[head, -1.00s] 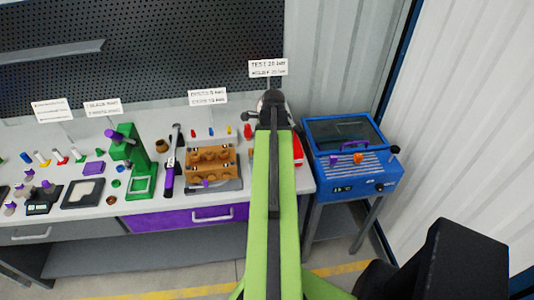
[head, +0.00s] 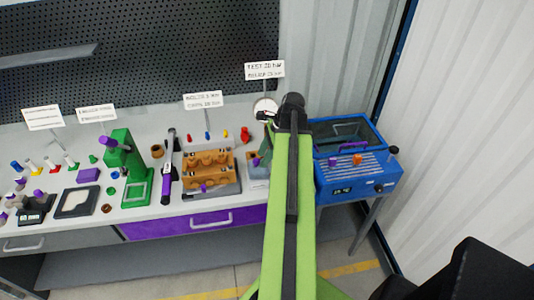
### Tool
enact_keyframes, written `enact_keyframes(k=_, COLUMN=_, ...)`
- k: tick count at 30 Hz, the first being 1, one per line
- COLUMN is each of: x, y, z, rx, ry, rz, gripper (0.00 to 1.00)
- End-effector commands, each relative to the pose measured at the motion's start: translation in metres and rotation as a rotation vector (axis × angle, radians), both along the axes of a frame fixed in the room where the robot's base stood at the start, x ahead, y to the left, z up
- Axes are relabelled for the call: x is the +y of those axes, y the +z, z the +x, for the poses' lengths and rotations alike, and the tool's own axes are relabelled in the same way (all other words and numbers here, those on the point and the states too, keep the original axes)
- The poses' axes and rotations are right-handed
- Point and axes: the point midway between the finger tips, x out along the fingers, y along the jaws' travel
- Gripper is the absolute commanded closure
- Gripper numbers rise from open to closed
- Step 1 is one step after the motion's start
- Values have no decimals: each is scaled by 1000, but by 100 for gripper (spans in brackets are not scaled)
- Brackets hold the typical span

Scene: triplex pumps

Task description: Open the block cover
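An orange-brown block (head: 222,163) with rounded recesses sits on a grey base on the bench, left of my arm. A small purple piece (head: 204,188) shows at its front edge. I cannot make out a separate cover on the block. My green and black arm reaches forward over the bench, to the right of the block. My gripper is hidden behind the arm's far end, so neither its fingers nor anything in them shows.
A blue box (head: 375,184) with a clear lid stands right of my arm. A round gauge (head: 265,105) and a sign (head: 264,69) are near my arm's far end.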

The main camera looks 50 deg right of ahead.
Motion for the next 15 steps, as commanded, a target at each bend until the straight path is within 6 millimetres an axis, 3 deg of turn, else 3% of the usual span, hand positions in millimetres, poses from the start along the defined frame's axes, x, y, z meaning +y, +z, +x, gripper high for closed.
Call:
enact_keyframes(k=8, x=-2, y=12, z=-2, rx=0, ry=0, rz=1, gripper=54)
enact_keyframes(k=15, x=-18, y=66, z=-15, rx=0, ry=-2, rz=1, gripper=54)
